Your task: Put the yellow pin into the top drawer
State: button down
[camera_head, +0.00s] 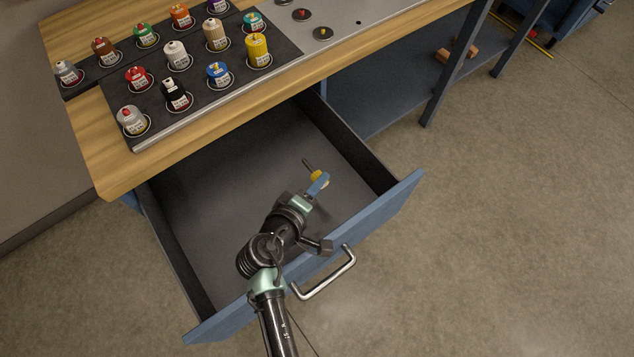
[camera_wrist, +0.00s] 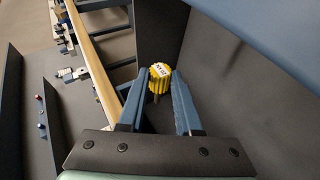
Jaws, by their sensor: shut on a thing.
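My gripper (camera_head: 319,183) is shut on a yellow pin (camera_head: 317,176) with a ridged head and a thin dark shank, which points up and left in the head view. In the wrist view the yellow pin (camera_wrist: 160,71) sits between the two blue fingertips of my gripper (camera_wrist: 159,84), its labelled end showing. The top drawer (camera_head: 368,217) is pulled open, with a dark empty floor, blue front and metal handle. My gripper and the pin are over the drawer's interior, toward its right side. The pin's height above the drawer floor is hard to tell.
A wooden bench top (camera_head: 88,158) overhangs the back of the drawer. The drawer's side wall (camera_head: 345,140) is close to the right. A lower shelf (camera_head: 375,95) lies beyond it.

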jog(key=shift+f, duration=0.25)
jog(key=c, duration=0.5)
grip_release()
